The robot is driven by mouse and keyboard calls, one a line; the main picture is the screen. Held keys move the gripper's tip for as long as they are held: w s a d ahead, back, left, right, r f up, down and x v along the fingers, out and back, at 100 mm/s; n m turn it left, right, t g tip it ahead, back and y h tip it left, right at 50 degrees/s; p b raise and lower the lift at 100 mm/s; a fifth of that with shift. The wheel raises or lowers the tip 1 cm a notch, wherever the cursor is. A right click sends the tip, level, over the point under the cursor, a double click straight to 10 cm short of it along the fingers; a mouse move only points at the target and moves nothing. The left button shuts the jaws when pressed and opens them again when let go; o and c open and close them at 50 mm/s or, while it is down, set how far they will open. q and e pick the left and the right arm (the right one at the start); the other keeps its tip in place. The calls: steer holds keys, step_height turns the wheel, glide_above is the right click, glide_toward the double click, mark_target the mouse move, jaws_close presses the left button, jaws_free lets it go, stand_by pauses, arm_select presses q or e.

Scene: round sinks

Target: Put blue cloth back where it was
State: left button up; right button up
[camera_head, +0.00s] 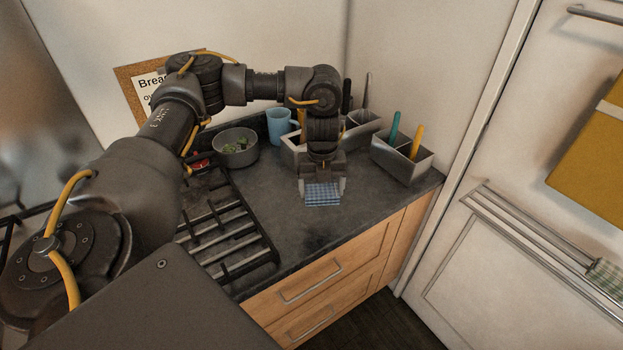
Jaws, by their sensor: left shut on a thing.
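A blue checked cloth (323,195) is folded and held between the fingers of my left gripper (323,188). The gripper points down over the dark counter, near its front edge. I cannot tell whether the cloth touches the counter top. My left arm comes in from the left and hides part of the counter behind it. My right gripper is not in the picture.
Utensil holders (403,160) stand at the back right of the counter (285,215). A dark metal rack (225,235) lies at left. A towel rail (530,240) on the white door holds a green checked cloth (606,273).

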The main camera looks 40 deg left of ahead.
mark_target(312, 188)
arm_select(q)
steer(key=a+m, duration=0.3)
steer(key=shift+a+f, duration=0.25)
steer(key=shift+f, duration=0.1)
steer(key=shift+f+b, duration=0.8)
step_height(312, 188, down, 4)
steer(key=b, duration=0.5)
steer(key=shift+f, duration=0.15)
steer(key=shift+f+b, duration=0.45)
steer(key=shift+b, duration=0.15)
steer(key=shift+f, duration=0.1)
